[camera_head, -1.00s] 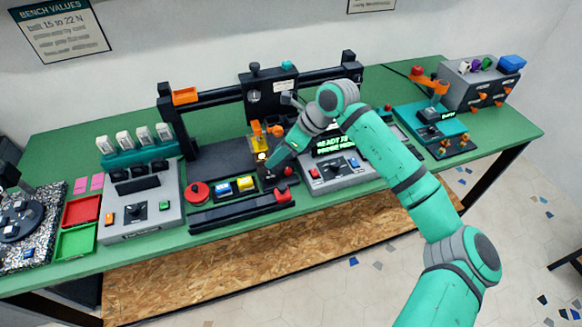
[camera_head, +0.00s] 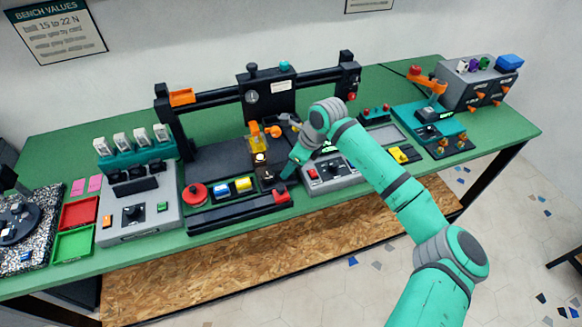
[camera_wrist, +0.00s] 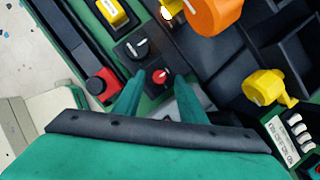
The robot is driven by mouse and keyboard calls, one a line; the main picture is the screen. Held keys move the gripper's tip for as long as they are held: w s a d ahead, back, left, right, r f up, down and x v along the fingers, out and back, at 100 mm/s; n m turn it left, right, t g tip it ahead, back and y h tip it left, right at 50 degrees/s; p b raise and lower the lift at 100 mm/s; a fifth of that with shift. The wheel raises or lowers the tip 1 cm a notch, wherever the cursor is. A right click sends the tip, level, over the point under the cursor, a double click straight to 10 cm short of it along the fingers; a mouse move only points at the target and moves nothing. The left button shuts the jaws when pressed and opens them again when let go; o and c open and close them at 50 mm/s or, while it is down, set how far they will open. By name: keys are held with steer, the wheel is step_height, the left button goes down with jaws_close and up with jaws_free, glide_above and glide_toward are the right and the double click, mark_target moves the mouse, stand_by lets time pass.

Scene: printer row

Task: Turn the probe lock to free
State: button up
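In the wrist view, a small red knob (camera_wrist: 160,76) with a white pointer mark sits on a black panel, just beyond my fingertips. Beside it, farther up the panel, is a dark dial (camera_wrist: 140,48) with a pale pointer. No readable label shows which of these is the probe lock. My gripper (camera_wrist: 158,88) is open, with its two green fingers apart on either side of the line to the red knob; I see no contact. In the head view my gripper (camera_head: 288,172) is at the right end of the front black rail, hiding the red knob.
A large orange knob (camera_wrist: 214,14) and a yellow knob (camera_wrist: 260,86) stand nearby. In the head view, a grey console (camera_head: 335,183) is close on the right, and the dark gantry (camera_head: 270,92) rises behind.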

steer(key=shift+a+f, duration=0.25)
steer(key=shift+f, duration=0.25)
steer(key=shift+d, duration=0.1)
jaws_close()
